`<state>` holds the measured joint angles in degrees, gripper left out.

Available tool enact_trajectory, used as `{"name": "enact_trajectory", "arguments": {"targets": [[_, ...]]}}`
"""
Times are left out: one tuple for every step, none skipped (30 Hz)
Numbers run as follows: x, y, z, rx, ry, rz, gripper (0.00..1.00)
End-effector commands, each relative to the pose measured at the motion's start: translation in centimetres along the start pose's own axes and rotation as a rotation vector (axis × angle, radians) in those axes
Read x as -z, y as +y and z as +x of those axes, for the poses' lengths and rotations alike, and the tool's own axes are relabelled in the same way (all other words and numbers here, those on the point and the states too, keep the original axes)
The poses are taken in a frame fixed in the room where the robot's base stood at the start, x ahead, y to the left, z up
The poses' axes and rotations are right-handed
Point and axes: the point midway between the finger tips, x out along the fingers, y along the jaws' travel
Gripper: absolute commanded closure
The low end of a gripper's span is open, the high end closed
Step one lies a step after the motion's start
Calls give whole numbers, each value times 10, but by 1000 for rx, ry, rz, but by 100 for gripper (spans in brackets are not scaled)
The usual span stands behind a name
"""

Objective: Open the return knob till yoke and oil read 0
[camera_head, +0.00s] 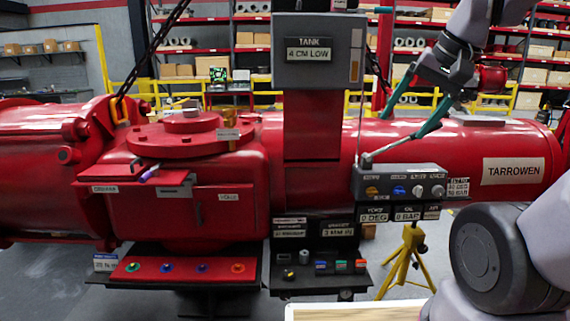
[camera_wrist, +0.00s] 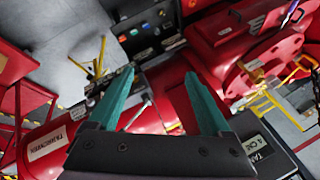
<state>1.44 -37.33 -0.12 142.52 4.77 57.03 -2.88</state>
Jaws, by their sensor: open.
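A grey control box (camera_head: 400,183) on the red actuator carries several knobs: an orange one (camera_head: 372,191), a blue one (camera_head: 398,190) and pale ones (camera_head: 418,191) to the right. Their small labels are too blurred to tell which is the return knob. Below, the yoke display (camera_head: 375,215) reads 0 DEG and the oil display (camera_head: 407,215) reads 0 BAR. My gripper (camera_head: 399,127), with teal fingers, is open above the box and apart from the knobs. In the wrist view its spread fingers (camera_wrist: 146,60) hold nothing.
A pale rod (camera_head: 388,147) angles up from the box, close under my fingers. The tank housing (camera_head: 318,50) reads 4 CM LOW. A red panel (camera_head: 185,269) with coloured knobs and a dark button panel (camera_head: 318,262) sit lower. A yellow tripod (camera_head: 405,260) stands behind.

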Motion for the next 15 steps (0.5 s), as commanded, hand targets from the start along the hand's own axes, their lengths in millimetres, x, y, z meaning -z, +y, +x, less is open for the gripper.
{"name": "enact_trajectory", "arguments": {"targets": [[2, 1, -9, -4, 54, -35, 18], [4, 2, -13, -7, 78, -48, 18], [5, 3, -17, -12, 105, -64, 18], [6, 4, -20, -13, 121, -73, 18], [7, 4, -22, -15, 133, -80, 18], [8, 4, -23, -17, 144, -86, 18], [8, 4, -24, -18, 148, -88, 18], [8, 5, -24, -19, 151, -90, 18], [9, 5, -24, -19, 152, -90, 18], [9, 5, -24, -19, 152, -90, 18], [9, 5, -24, -19, 151, -90, 18], [9, 5, -24, -19, 151, -89, 18], [9, 5, -24, -19, 150, -89, 18], [9, 5, -24, -19, 150, -89, 18], [9, 5, -24, -19, 150, -89, 18]]}}
